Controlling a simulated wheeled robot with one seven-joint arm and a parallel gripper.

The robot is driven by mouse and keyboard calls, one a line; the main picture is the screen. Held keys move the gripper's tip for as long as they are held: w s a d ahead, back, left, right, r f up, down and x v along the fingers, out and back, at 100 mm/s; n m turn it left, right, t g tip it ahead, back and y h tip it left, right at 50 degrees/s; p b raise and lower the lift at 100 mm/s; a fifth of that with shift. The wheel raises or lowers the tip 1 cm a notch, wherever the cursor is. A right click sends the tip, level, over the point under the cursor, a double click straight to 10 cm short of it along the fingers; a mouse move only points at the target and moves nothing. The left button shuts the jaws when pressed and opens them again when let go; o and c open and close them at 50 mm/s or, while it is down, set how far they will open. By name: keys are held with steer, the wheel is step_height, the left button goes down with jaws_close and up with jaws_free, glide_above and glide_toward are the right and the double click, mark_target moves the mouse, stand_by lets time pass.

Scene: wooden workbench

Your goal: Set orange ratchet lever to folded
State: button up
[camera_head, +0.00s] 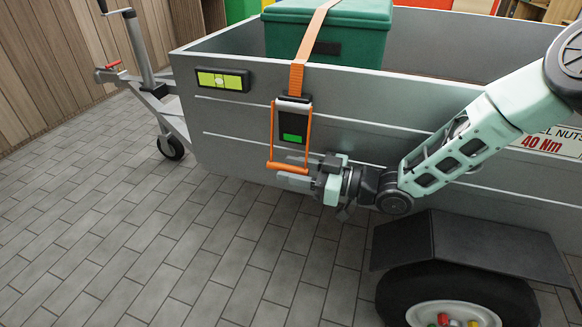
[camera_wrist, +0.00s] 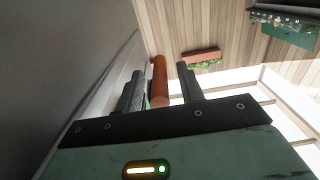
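The orange ratchet lever (camera_head: 273,135) is a thin U-shaped handle. It hangs from the dark ratchet body (camera_head: 293,121), which has a green label, on the outside of the grey trailer wall. My gripper (camera_head: 289,169) is at the lever's lower crossbar. In the wrist view the orange bar (camera_wrist: 160,82) shows between my two dark fingers, nearer the left one. A gap shows between the bar and the right finger, so the gripper is open around it. Whether the left finger touches the bar cannot be told.
An orange strap (camera_head: 297,76) runs from the ratchet over a green box (camera_head: 350,42) in the trailer (camera_head: 225,118). A dark fender (camera_head: 470,240) and wheel stand at lower right. The paved floor at left is clear.

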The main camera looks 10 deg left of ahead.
steer(key=s+d+p, duration=0.1)
steer(key=d+p, duration=0.3)
steer(key=d, duration=1.2)
steer(key=shift+s+d+p, duration=0.15)
steer(key=shift+d+p, duration=0.1)
steer(key=shift+p, duration=0.15)
